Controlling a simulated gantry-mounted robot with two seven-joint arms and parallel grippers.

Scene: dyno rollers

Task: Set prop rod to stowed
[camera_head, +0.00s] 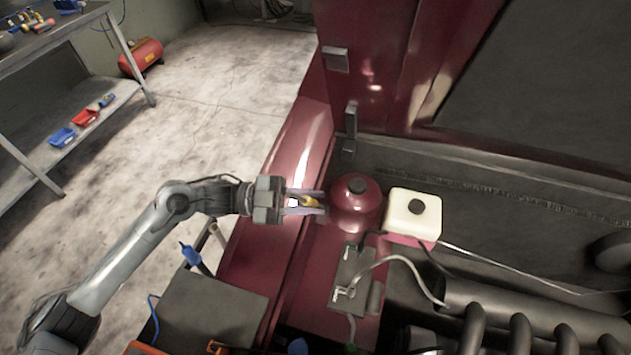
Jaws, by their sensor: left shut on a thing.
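My left gripper (306,203) reaches in from the left over the red fender edge, beside the round red reservoir. Its fingers are shut on a small yellow piece (311,201), which looks like the grip of the prop rod. The rest of the rod cannot be made out; the fingers and the dark bay hide its line. My right gripper is not in view.
The round red reservoir (355,204) with a black cap stands close to the fingertips. Right of it are a white reservoir (413,214) and dark engine pipes (520,330).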

